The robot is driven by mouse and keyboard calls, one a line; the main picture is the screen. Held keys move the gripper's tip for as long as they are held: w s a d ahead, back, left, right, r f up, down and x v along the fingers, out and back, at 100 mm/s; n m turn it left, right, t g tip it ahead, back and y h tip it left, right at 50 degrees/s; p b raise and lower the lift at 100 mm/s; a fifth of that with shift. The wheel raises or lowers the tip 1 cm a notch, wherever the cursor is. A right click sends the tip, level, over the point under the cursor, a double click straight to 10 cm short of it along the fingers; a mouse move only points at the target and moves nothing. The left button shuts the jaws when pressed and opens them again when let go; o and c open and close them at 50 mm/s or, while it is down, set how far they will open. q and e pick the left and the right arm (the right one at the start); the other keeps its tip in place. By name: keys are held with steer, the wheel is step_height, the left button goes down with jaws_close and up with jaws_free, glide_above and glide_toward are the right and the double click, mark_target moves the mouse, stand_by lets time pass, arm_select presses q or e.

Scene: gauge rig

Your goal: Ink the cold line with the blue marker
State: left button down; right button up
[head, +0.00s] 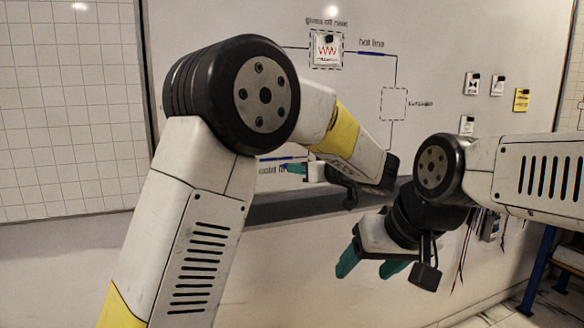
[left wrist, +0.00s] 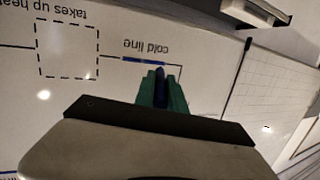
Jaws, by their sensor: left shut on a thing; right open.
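My left gripper (left wrist: 160,92) is shut on a blue marker (left wrist: 159,86), gripped between its green fingers. In the left wrist view the marker's tip end is close to the cold line (left wrist: 143,60); I cannot tell if it touches the board. A blue stroke lies on that line, beside the upside-down label "cold line". In the head view the left gripper (head: 297,170) is at the whiteboard (head: 225,20), partly hidden by my left arm, and the marker cannot be made out there. My right gripper (head: 372,262) is open and empty, low in front of the board.
The board carries a "hot line" (head: 372,53) with a blue stroke, a dashed box (head: 393,103) and a card with a red zigzag (head: 326,47). Several small cards hang at right, one of them a yellow card (head: 521,100). A dark ledge (head: 300,207) runs below the board.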

arm_select(q)
steer(key=w+a, duration=0.2)
steer(key=w, duration=0.3)
steer(key=shift+w, duration=0.35)
steer(key=shift+w+a, duration=0.2)
steer(key=shift+w, duration=0.7)
stand_by(0.5)
steer(key=shift+d, duration=0.1)
steer(key=shift+w+d, duration=0.3)
steer(key=shift+d, duration=0.6)
steer(key=shift+w+d, duration=0.3)
steer(key=shift+d, duration=0.55)
steer(key=shift+s+a, duration=0.3)
steer(key=shift+a, duration=0.65)
steer(key=shift+s+a, duration=0.25)
steer(key=shift+a, duration=0.7)
steer(key=shift+s+d, duration=0.3)
steer(key=shift+s, duration=0.65)
steer(key=shift+s+d, duration=0.35)
steer(key=shift+s, duration=0.65)
steer(key=shift+s+d, duration=0.3)
steer(key=shift+s, duration=0.65)
